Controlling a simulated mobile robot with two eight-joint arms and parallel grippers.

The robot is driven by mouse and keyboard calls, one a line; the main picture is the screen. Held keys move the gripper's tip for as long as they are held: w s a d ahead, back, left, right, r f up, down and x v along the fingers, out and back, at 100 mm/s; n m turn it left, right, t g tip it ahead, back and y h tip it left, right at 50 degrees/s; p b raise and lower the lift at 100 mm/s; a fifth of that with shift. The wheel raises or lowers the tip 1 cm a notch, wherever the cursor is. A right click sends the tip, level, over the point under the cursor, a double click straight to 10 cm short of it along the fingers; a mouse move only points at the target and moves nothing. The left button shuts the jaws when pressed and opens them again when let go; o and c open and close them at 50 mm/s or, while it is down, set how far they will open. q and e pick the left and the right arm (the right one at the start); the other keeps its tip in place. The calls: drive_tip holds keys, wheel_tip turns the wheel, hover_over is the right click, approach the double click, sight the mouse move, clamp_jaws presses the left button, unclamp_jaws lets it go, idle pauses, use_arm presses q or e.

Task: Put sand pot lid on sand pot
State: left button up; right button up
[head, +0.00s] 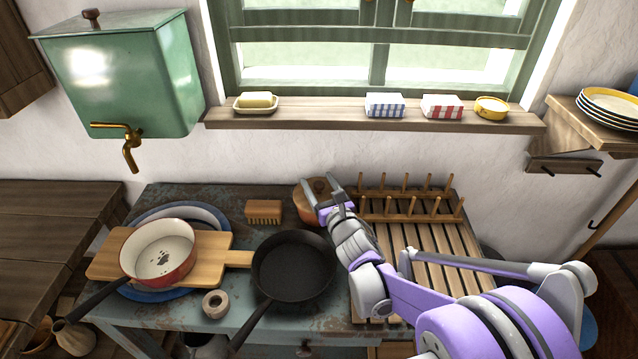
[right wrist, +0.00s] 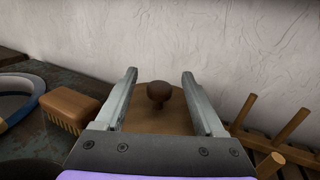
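A round brown lid (head: 302,198) with a dark knob lies at the back of the worktop, beside the wooden rack. It also shows in the right wrist view (right wrist: 160,122), with its knob (right wrist: 159,93) between the fingers. My right gripper (head: 322,184) is over the lid; in the wrist view its two fingers (right wrist: 159,78) are spread on either side of the knob, with gaps to both. Whether a pot is under the lid is hidden. A red pan (head: 160,250) with a pale inside and dark specks stands open on a cutting board. My left gripper is not in view.
A black frying pan (head: 293,266) is in front of the lid. A brush (head: 263,211) lies left of it, and a pegged rack (head: 445,255) stands right. The window sill (head: 330,120) is behind. A blue basin (head: 205,212) is partly under the cutting board (head: 206,262).

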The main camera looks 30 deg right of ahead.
drive_tip(key=s+a, duration=0.1)
drive_tip(key=s, duration=0.9)
drive_tip(key=shift+s+a+p, duration=0.35)
